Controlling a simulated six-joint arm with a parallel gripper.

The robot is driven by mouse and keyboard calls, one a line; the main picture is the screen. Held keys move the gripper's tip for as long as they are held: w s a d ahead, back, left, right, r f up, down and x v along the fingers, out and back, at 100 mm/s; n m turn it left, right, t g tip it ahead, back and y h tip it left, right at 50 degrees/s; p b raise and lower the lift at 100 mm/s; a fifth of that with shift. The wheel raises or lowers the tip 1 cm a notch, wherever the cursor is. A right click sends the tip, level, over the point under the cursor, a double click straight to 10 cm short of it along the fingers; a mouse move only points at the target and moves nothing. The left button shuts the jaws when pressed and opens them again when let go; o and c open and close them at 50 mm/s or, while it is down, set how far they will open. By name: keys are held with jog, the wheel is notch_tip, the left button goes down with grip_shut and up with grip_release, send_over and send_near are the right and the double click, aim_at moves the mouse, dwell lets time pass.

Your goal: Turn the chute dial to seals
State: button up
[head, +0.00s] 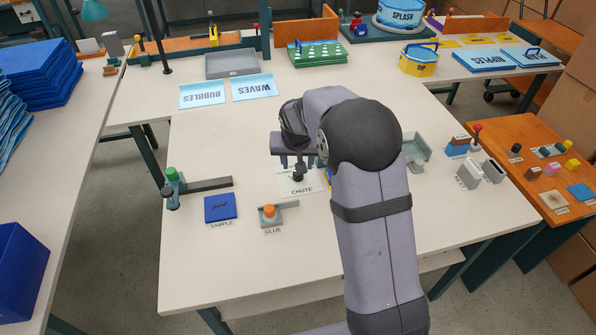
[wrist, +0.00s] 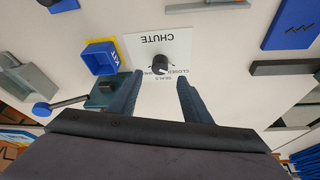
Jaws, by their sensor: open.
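The chute dial is a small dark knob (wrist: 160,64) on a white card marked CHUTE (wrist: 158,44). Small words around it include SEALS and CLOSED; the third is too small to read. The dial also shows in the head view (head: 298,176), partly under my gripper. My gripper (wrist: 159,80) is open and empty, with its two fingers pointing toward the dial, one to each side of it in the picture. In the head view my gripper (head: 297,162) hangs over the card. I cannot tell which word the dial points to.
A blue and yellow KIT bin (wrist: 101,58) sits close beside the card. A glue button (head: 269,212), a blue sample pad (head: 220,208) and a green-topped post (head: 172,175) stand to the left. The front of the white table (head: 250,270) is clear.

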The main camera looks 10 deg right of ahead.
jog(key=shift+p+x, duration=0.5)
jog(key=shift+x, duration=2.8)
jog(key=shift+s, duration=0.1)
jog(key=c, duration=1)
